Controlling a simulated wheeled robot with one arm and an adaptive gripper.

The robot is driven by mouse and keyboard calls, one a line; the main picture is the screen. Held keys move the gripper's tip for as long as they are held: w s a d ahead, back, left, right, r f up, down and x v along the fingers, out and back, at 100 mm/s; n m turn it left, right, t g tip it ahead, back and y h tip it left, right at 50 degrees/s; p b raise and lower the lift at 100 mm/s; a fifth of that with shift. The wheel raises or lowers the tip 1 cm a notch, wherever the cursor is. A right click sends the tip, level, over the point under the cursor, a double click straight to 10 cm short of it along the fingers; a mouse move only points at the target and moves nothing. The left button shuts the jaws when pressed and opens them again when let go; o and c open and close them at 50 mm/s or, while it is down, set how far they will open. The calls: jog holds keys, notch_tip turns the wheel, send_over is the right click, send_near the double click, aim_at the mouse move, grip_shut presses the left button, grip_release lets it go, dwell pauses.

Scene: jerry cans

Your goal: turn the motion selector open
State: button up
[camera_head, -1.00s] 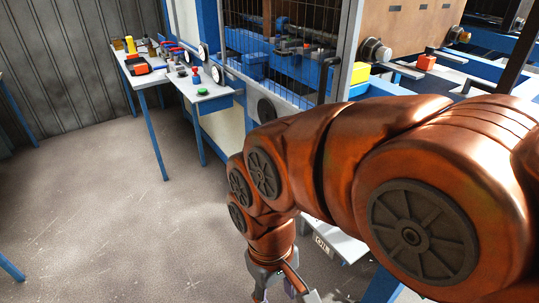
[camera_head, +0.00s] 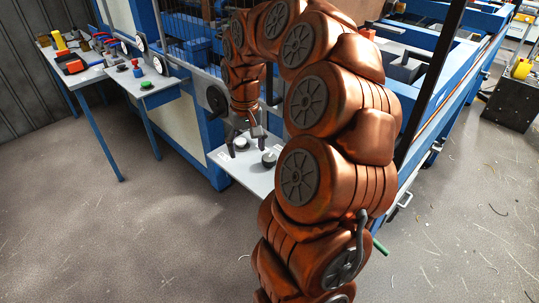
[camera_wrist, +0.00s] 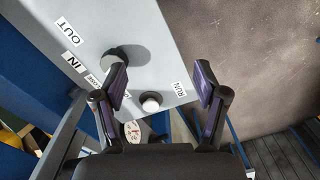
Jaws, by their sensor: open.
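A light grey control panel (camera_wrist: 170,45) fills the upper left of the wrist view and also shows in the head view (camera_head: 250,178). On it are a dark round knob (camera_wrist: 116,56) near the OUT and IN labels, and a white-topped round knob (camera_wrist: 151,103) near the RUN label. I cannot tell which is the motion selector. My gripper (camera_wrist: 161,82) is open and empty above the panel. Its left finger partly covers the dark knob and a small label. The white-topped knob shows between the fingers, nearer the left one. The head view shows my gripper (camera_head: 246,148) over the panel.
Side tables (camera_head: 150,88) with buttons and tools stand at the left. A blue-framed machine with a mesh guard (camera_head: 190,28) stands behind the panel. A dark handwheel (camera_head: 217,101) is close to my gripper on its left. The floor (camera_head: 150,230) in front is clear.

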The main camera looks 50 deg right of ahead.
jog(key=m, duration=0.2)
send_over(270, 158)
jog(key=shift+a+f, duration=0.2)
jog(key=shift+f, duration=0.65)
jog(key=shift+s+d+f, duration=0.1)
jog(key=shift+f, duration=0.1)
jog(key=shift+f+p, duration=1.35)
jog(key=shift+f, duration=2.4)
jog(key=shift+c, duration=0.4)
jog(key=c, duration=1.1)
jog(key=shift+o, duration=0.2)
